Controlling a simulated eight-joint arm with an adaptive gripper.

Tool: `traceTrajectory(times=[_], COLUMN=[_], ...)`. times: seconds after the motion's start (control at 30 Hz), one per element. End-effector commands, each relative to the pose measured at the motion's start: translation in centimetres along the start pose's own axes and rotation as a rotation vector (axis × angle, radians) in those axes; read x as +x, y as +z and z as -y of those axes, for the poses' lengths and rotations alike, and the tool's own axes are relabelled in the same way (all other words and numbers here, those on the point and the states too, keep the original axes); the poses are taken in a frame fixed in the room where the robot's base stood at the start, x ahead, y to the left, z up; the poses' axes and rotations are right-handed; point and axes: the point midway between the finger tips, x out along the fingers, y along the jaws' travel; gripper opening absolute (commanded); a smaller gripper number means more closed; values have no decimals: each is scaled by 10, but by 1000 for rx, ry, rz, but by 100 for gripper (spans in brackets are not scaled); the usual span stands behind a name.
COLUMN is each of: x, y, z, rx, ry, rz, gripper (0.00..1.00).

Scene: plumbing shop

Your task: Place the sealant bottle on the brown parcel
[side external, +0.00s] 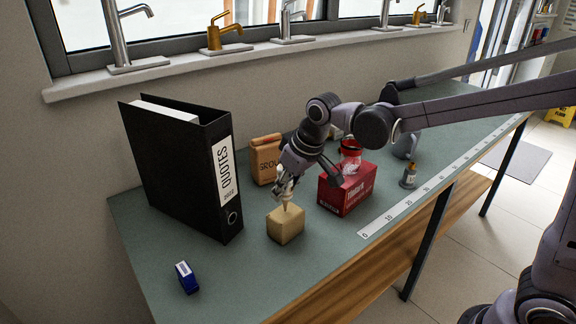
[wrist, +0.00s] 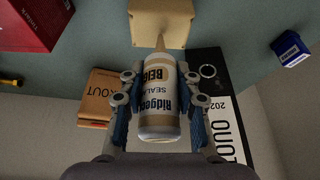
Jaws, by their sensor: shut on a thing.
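The sealant bottle (wrist: 160,105) is pale with a tan band, dark lettering and a tapered tan nozzle. My gripper (wrist: 160,80) is shut on its body, with one finger on each side. In the side external view my gripper (side external: 284,184) is above the brown parcel (side external: 286,228), a small tan box on the bench. The bottle (side external: 285,197) is partly hidden by the fingers there. Its nozzle overlaps the parcel (wrist: 175,32) in the wrist view; I cannot tell whether they touch.
A black binder (side external: 190,165) stands left of the parcel. A red box (side external: 347,190) is to its right, and a brown grout bag (side external: 265,158) is behind. A small blue box (side external: 187,277) lies at the front left.

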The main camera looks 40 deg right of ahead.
Motion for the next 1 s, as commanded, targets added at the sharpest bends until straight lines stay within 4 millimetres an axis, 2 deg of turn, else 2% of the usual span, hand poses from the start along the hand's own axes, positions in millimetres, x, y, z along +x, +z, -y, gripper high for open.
traceTrajectory(times=[0.37, 0.4, 0.47, 0.83, 1.0], x=[3, 4, 3, 1, -17], y=[1, 1, 1, 0, 0], z=[0, 0, 0, 0, 0], rx=[0, 0, 0, 0, 0], ry=[0, 0, 0, 0, 0], rz=[0, 0, 0, 0, 0], gripper=[0, 38, 55, 55, 55])
